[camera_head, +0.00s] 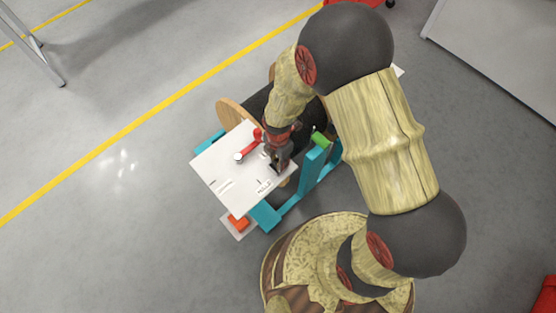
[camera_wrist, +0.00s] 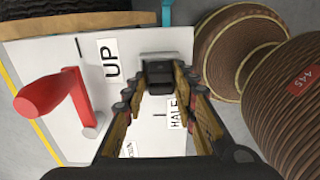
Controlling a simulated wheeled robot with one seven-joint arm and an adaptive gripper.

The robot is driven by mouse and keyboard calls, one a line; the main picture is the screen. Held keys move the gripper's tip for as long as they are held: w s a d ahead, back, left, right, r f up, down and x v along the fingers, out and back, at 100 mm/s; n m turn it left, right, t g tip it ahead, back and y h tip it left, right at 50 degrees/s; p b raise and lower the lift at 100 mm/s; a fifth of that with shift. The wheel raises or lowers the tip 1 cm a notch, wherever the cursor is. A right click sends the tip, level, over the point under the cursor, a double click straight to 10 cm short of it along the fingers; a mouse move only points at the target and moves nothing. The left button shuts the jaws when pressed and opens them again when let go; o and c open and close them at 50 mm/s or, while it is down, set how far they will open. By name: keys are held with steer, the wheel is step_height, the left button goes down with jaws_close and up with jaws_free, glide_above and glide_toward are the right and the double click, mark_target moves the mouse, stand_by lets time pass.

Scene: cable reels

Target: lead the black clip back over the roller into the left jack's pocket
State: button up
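A white panel (camera_head: 222,178) lies under my gripper (camera_head: 277,162). In the wrist view the panel (camera_wrist: 130,110) carries printed labels, "UP" and "HALF" among them. A small black block (camera_wrist: 160,74), which may be the black clip, sits at a grey bracket (camera_wrist: 168,57) on the panel. My gripper (camera_wrist: 159,80) is open, with its fingertips on either side of this block; I cannot tell whether they touch it. A teal jack stand (camera_head: 313,168) with a green top piece (camera_head: 320,139) stands right of the panel. I cannot pick out the roller.
A red handle (camera_wrist: 55,97) stands up from the panel, left of my gripper; it also shows in the head view (camera_head: 249,147). A cable drum with a wooden flange (camera_head: 236,113) lies behind. The floor to the left is clear.

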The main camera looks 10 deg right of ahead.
steer(key=o, duration=0.4)
steer(key=shift+c, duration=0.2)
steer(key=shift+r, duration=0.1)
step_height(320, 180, up, 12)
stand_by(0.4)
stand_by(0.5)
